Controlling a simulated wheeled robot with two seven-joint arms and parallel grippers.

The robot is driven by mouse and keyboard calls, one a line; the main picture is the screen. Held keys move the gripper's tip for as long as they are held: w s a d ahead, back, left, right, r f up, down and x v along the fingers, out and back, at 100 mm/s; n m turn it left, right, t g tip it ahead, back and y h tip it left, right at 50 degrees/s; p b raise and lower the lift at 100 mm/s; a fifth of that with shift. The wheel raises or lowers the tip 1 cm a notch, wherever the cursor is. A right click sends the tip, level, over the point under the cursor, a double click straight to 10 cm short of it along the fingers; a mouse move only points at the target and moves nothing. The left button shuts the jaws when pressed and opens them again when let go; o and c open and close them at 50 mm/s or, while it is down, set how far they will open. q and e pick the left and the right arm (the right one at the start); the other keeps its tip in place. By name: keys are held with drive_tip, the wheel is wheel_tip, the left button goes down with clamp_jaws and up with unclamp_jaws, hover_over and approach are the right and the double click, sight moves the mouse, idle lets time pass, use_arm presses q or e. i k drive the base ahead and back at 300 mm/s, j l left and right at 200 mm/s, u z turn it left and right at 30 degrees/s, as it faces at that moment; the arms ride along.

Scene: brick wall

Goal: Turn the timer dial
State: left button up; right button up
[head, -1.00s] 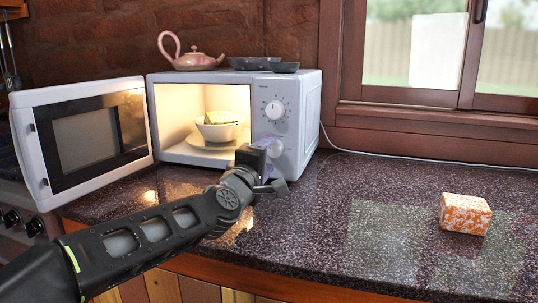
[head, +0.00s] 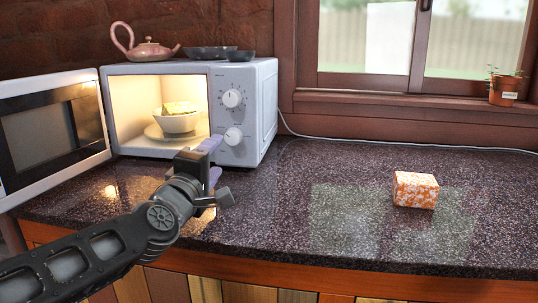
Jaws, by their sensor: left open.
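The white microwave (head: 258,105) stands on the counter with its door (head: 88,128) swung wide open to the left. Its front panel carries two round dials, an upper dial (head: 232,98) with marks around it and a lower dial (head: 233,136). No readable label shows which is the timer. Both dials are in plain sight. My left gripper (head: 212,160) is open and empty, in front of the microwave, below and left of the lower dial and apart from it in the picture. My right gripper is out of view.
A bowl with food (head: 179,120) sits on the lit turntable inside. A pink teapot (head: 146,48) and dark dishes (head: 211,53) stand on top. An orange-and-white block (head: 415,190) lies on the dark counter (head: 330,180). A potted plant (head: 505,88) stands on the sill. The counter's middle is clear.

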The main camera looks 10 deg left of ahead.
sight(231, 99)
drive_tip(key=k+j, duration=0.1)
drive_tip(key=k, duration=0.85)
